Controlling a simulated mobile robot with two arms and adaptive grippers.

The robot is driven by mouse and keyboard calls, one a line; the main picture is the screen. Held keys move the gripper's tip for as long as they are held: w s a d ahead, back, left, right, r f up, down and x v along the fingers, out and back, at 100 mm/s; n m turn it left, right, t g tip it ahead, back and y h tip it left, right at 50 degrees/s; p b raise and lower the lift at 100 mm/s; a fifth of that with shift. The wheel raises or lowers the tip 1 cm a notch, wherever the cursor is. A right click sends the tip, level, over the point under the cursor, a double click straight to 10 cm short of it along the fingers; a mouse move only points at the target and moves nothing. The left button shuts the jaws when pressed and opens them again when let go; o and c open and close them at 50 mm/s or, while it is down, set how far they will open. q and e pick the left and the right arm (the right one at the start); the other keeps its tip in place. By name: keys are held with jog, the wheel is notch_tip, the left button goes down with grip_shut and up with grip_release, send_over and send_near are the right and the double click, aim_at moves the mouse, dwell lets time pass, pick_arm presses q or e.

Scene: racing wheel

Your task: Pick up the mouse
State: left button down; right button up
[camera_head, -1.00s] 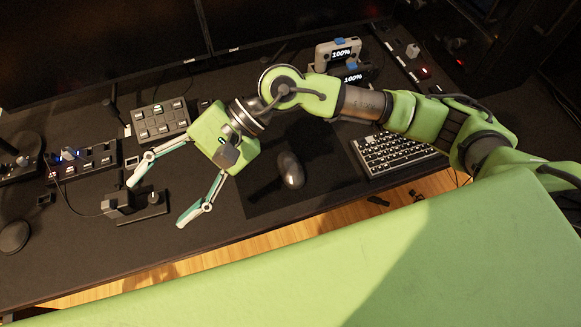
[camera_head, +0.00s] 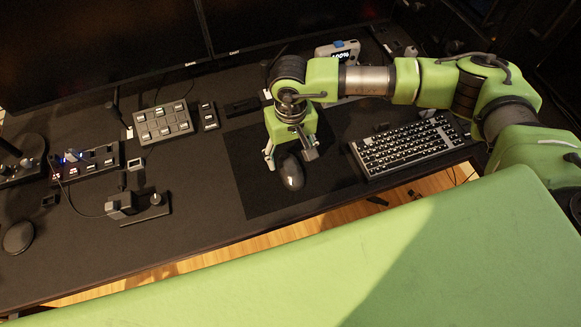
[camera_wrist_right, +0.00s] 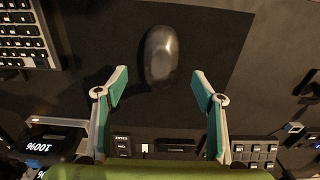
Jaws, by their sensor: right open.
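The mouse (camera_head: 290,171) is a dark, rounded, glossy shape on a black mouse pad (camera_head: 247,190), left of the keyboard. In the right wrist view the mouse (camera_wrist_right: 161,55) lies at the upper middle, just past my fingertips and between their lines. My right gripper (camera_head: 289,158) is above the pad, at the back end of the mouse, pointing down. In the wrist view my right gripper (camera_wrist_right: 160,88) is open and empty, one finger on each side. My left gripper does not show.
A keyboard (camera_head: 405,146) is right of the pad. A button box (camera_head: 163,122) and a small joystick unit (camera_head: 137,206) stand to the left. A dark round object (camera_head: 18,237) is at the far left. Monitors (camera_head: 100,45) stand behind. Bare desk lies between joystick and pad.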

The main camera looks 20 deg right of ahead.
aim_at(290, 166)
notch_tip(290, 166, down, 5)
jog(key=shift+r+p, duration=0.15)
jog(key=shift+p, duration=0.95)
jog(key=shift+f, duration=0.5)
jog(key=shift+c, duration=0.5)
jog(key=c, duration=1.1)
